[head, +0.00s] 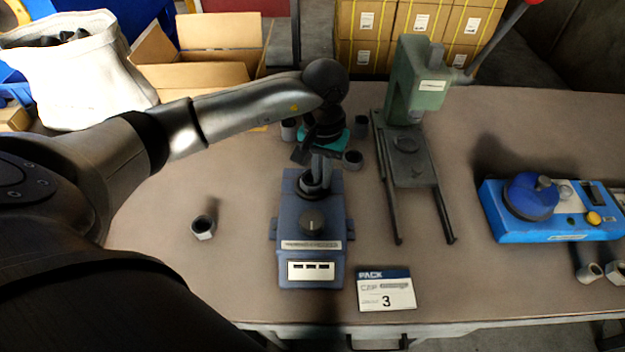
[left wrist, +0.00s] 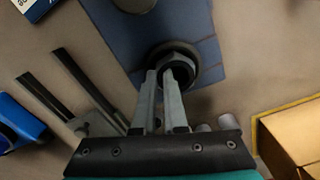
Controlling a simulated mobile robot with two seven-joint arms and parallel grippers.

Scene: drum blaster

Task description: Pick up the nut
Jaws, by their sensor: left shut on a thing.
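A grey hex nut (left wrist: 182,62) sits at the dark ring on top of the blue-grey device (head: 312,262). My left gripper (head: 318,178) points down over the back of this device. In the left wrist view, its two fingers (left wrist: 166,88) are shut on the nut, which stays at the ring; I cannot tell whether it is lifted at all. Another nut (head: 203,228) lies alone on the table left of the device. More nuts stand behind the gripper, one of them a grey nut (head: 352,160) just right of it. My right gripper is not in view.
A green press (head: 417,85) with a rail frame stands right of the device. A blue machine (head: 550,228) is at far right, with two nuts (head: 590,272) before it. A card (head: 386,297) marked 3 lies at the front. Boxes (head: 200,75) stand behind the table.

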